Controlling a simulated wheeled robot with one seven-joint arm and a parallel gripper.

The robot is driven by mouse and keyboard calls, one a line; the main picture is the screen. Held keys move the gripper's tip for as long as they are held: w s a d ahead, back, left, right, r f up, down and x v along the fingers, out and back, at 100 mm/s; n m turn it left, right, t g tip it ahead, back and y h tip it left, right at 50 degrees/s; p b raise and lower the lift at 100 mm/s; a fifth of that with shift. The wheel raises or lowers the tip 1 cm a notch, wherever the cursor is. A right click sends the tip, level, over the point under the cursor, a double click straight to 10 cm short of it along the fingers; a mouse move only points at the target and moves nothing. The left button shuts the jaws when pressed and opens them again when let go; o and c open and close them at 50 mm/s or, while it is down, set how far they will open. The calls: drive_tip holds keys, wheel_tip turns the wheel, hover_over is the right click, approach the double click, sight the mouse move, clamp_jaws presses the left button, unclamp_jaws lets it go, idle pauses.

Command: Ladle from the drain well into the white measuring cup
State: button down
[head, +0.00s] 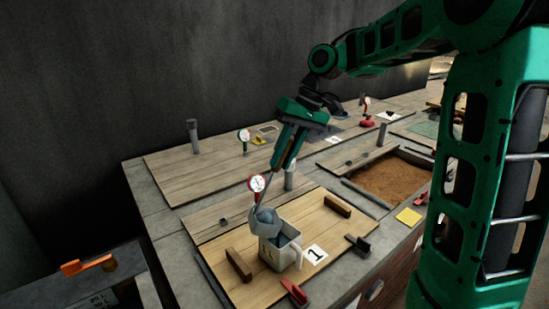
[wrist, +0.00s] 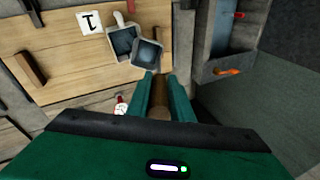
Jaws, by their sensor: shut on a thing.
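My gripper (head: 278,163) is shut on the handle of a grey ladle (head: 264,220). The wrist view shows my two green fingers (wrist: 160,97) around a brown handle, with the square ladle bowl (wrist: 148,54) beyond them. The bowl is at the rim of the white measuring cup (head: 270,254), partly over its mouth; I cannot tell whether they touch. The cup stands upright on a wooden board, its handle to the right, and also shows in the wrist view (wrist: 122,40). Both interiors look dark blue-grey; their contents are unclear. I cannot surely identify the drain well.
Beside the cup are wooden blocks (head: 238,263) (head: 337,206), a card marked 1 (head: 314,254) and a red clamp (head: 294,292). A red-rimmed dial (head: 256,183) stands behind the ladle. A sunken bed of brown grain (head: 392,182) lies to the right.

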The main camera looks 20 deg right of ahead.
drive_tip(key=d+f+y, duration=0.2)
drive_tip(key=d+y, duration=0.2)
drive_tip(key=d, duration=0.3)
drive_tip(key=shift+s, duration=0.35)
idle(0.4)
drive_tip(key=shift+d, duration=0.1)
idle(1.5)
